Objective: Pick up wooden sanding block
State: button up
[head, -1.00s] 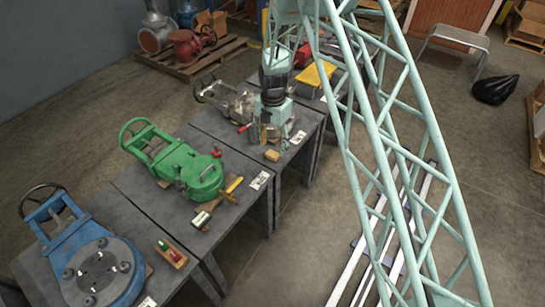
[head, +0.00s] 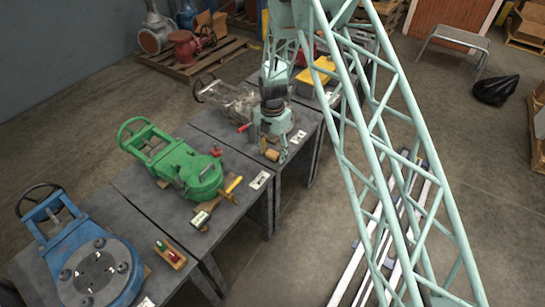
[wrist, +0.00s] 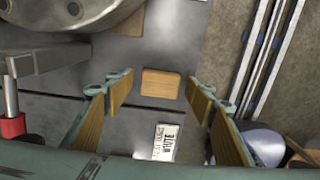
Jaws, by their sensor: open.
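The wooden sanding block (wrist: 161,84) is a small light-brown block lying on the dark grey table. In the wrist view it sits between and beyond the fingertips of my gripper (wrist: 158,97), which is open with wood-toned pads on either side of it. No touch shows between pads and block. In the head view the block (head: 272,155) lies near the table's edge, right under my gripper (head: 272,150), with the fingers partly around it.
A white label card (wrist: 165,142) lies near the block. A grey metal valve (head: 232,98) stands close by on the same table, and a green valve (head: 185,168) on the adjacent one. A red-handled tool part (wrist: 12,126) shows at the left in the wrist view.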

aim_at(273, 154)
jog(key=shift+c, duration=0.2)
dwell(0.3)
jog(key=c, duration=1)
jog(key=shift+r, duration=0.15)
jog(key=shift+r+p, duration=0.5)
jog(key=shift+r, duration=1)
jog(key=shift+s+r, duration=0.15)
jog(key=shift+s, duration=0.05)
jog(key=s, duration=0.5)
jog(key=s+d+r+p, duration=0.1)
jog(key=s, duration=0.4)
jog(key=s+d+p, duration=0.1)
jog(key=s, duration=0.4)
jog(key=shift+s+d+r, duration=0.1)
jog(key=shift+s+r, duration=0.1)
